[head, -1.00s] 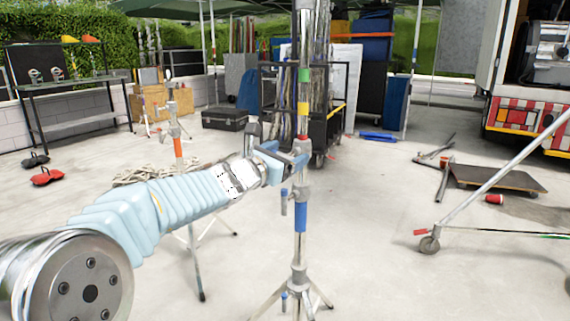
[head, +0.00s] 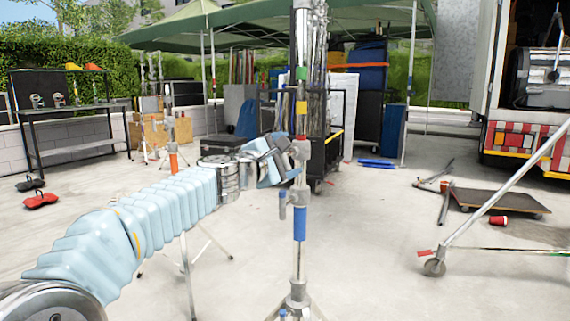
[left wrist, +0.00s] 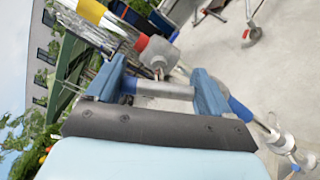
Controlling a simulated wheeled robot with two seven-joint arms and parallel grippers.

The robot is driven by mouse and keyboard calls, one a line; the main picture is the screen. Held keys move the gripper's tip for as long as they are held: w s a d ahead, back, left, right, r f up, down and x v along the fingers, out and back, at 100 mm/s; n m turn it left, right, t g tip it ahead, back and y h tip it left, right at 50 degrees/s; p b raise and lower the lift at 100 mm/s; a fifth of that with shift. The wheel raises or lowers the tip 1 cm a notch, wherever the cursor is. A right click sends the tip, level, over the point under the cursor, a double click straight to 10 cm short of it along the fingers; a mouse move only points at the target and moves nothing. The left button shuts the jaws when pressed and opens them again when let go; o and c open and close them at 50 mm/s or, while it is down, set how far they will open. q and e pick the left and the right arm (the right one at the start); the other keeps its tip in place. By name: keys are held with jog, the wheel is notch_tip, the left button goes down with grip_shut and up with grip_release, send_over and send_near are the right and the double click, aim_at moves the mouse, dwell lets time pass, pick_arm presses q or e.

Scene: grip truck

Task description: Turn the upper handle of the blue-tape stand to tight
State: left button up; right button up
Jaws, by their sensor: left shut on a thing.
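The blue-tape stand (head: 300,224) stands upright in the middle of the head view, with red, yellow and green bands higher on its pole. Its upper collar (head: 301,150) is level with my left gripper (head: 283,160). In the left wrist view, the upper handle (left wrist: 165,90), a grey bar with a blue end, lies crosswise between the two blue fingers of my left gripper (left wrist: 163,91), which is shut on it. The gripper hides most of this handle in the head view. A lower handle (head: 283,205) hangs beside the pole. My right gripper is not in view.
A black cart (head: 325,150) stands behind the blue-tape stand. A wheeled silver frame (head: 480,205) and a flat dolly (head: 500,199) are at the right.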

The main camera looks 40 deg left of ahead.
pick_arm(q)
jog(key=shift+f+m+b, duration=0.1)
jog(key=shift+m+b, duration=0.65)
jog(key=shift+m, duration=0.85)
jog(key=o, duration=0.9)
jog(key=s, duration=0.4)
jog(key=s+d, duration=0.1)
jog(key=s, duration=0.8)
jog(key=shift+s+d, duration=0.15)
jog(key=shift+s, duration=0.25)
